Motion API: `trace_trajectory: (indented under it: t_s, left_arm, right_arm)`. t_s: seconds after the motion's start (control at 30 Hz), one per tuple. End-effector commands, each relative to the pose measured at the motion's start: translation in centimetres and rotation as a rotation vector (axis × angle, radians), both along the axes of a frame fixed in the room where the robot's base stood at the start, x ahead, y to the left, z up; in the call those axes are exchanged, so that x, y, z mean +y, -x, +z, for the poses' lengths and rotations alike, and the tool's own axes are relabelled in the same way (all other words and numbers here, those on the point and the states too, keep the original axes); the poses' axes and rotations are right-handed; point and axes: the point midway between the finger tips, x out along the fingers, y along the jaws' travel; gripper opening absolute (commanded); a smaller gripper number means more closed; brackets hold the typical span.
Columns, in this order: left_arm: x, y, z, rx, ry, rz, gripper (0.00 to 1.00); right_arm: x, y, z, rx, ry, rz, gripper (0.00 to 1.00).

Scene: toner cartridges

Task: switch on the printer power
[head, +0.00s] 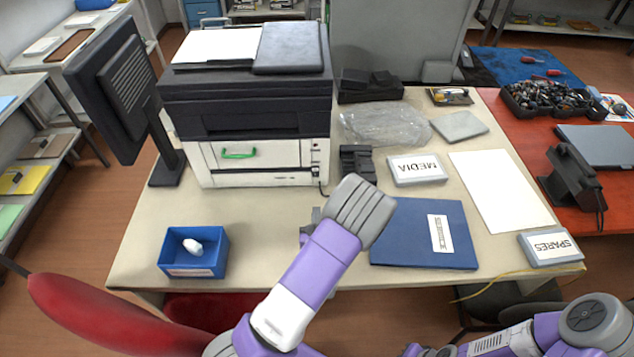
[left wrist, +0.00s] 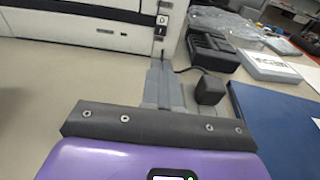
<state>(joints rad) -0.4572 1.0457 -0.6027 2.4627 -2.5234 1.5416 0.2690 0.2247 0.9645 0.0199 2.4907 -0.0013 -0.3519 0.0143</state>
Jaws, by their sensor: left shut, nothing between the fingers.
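The printer (head: 245,110) has a dark top and a white front with a green handle (head: 238,153). A small control strip with a dark switch (head: 315,157) is at the right end of its front. The strip and its switch also show in the left wrist view (left wrist: 161,22). My left gripper (head: 309,222) is in front of the printer, low over the desk, partly hidden by my wrist. In the left wrist view its fingers (left wrist: 160,75) are together and empty, just below and apart from the switch. My right arm is at the lower right; its gripper is not clearly visible.
A cable runs from below the switch to a black block (left wrist: 210,90) at the right of my fingers. A monitor (head: 115,90) stands left.

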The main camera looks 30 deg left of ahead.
Motion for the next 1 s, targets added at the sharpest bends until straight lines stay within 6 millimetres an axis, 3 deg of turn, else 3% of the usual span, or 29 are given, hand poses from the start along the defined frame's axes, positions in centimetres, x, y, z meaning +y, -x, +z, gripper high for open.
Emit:
trace_trajectory:
  t_s: [0.27, 0.7, 1.0]
  left_arm:
    - [0.7, -1.1, -0.2, -0.004, 0.003, 0.003, 0.0]
    - [5.4, -8.6, -1.4, -0.004, 0.002, 0.002, 0.0]
    - [7.1, -11.6, -1.7, -0.003, 0.003, 0.002, 0.0]
  right_arm:
    - [0.0, 0.0, -0.2, 0.0, 0.0, 0.0, 0.0]
    - [0.0, 0.0, -1.8, 0.0, 0.0, 0.0, 0.0]
    - [0.0, 0.0, -2.6, 0.0, 0.0, 0.0, 0.0]
